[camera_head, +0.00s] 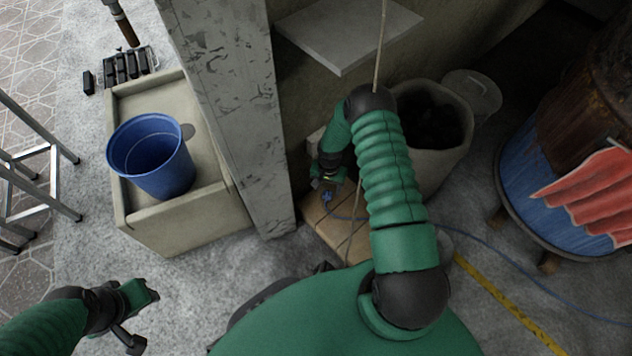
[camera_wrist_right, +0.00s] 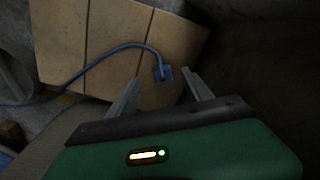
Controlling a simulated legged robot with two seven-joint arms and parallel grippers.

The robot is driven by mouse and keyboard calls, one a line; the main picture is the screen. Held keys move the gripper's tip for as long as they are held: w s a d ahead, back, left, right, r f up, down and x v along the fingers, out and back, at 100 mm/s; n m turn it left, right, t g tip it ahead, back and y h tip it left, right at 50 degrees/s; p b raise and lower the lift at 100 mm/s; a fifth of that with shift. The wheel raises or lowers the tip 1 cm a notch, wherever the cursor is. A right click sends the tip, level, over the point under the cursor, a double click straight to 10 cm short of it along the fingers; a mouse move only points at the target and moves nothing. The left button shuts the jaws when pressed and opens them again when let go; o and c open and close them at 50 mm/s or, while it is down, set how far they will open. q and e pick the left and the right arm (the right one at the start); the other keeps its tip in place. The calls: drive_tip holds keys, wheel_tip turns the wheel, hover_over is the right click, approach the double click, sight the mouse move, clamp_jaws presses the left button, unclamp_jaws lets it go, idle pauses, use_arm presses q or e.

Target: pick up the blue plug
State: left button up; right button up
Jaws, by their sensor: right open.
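The blue plug (camera_head: 326,196) lies at the end of a blue cable on a wooden board-like surface (camera_head: 346,238), low beside the concrete pillar. In the right wrist view the blue plug (camera_wrist_right: 163,73) shows in front of and between the two fingertips, on the tan boards (camera_wrist_right: 90,35). My right gripper (camera_head: 323,183) is open and close to the plug; its fingers (camera_wrist_right: 160,88) in the wrist view stand apart with nothing held. I cannot tell whether they touch the plug. My left gripper (camera_head: 143,312) is at the lower left, away from the plug; its jaw state is unclear.
A concrete pillar (camera_head: 235,110) stands left of my right gripper. A pot with dark contents (camera_head: 450,150) and a blue barrel (camera_head: 535,200) are at right. The blue cable (camera_head: 500,270) runs right across the floor.

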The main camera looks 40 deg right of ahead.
drive_tip(key=shift+w, duration=0.35)
drive_tip(key=f+b, duration=0.4)
drive_tip(key=f, duration=0.1)
drive_tip(key=d+f+b, duration=0.1)
drive_tip(key=f+b, duration=0.1)
drive_tip(key=shift+w+d+f+b, duration=0.1)
drive_tip(key=shift+w+f+b, duration=0.1)
drive_tip(key=shift+f+b, duration=0.1)
drive_tip(key=shift+r, duration=0.15)
use_arm(q)
drive_tip(key=s+x, duration=0.1)
drive_tip(key=x, duration=0.5)
use_arm(e)
clamp_jaws()
use_arm(q)
drive_tip(key=shift+w+f, duration=0.15)
